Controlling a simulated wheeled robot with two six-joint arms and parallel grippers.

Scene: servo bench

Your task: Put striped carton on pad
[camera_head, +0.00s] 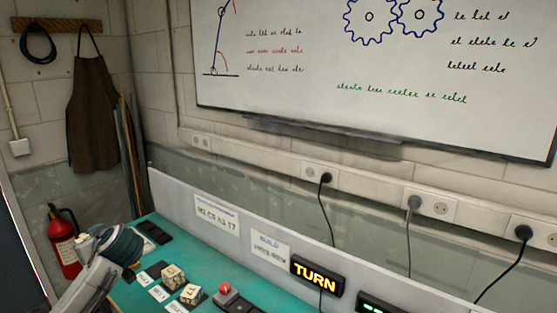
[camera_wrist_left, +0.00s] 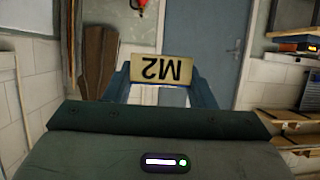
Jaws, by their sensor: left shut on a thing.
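My left gripper (camera_wrist_left: 158,80) is shut on a cream block marked M2 (camera_wrist_left: 158,68), its blue fingers on either side; the lettering appears upside down in the left wrist view. In the head view my left arm reaches in at the lower left, and the fingers cannot be made out clearly. Two light boxes with dark markings stand on the green bench: one marked 17 (camera_head: 191,294) and one behind it (camera_head: 173,276). I cannot tell which thing is the striped carton. A dark flat piece (camera_head: 156,270) beside the boxes may be a pad. My right gripper is not in view.
White label cards (camera_head: 159,293) lie left of the boxes. A red button on a grey box (camera_head: 227,292) stands to their right. A low partition (camera_head: 175,200) with a lit TURN sign (camera_head: 316,276) edges the green bench (camera_head: 205,266). A fire extinguisher (camera_head: 65,245) stands beyond.

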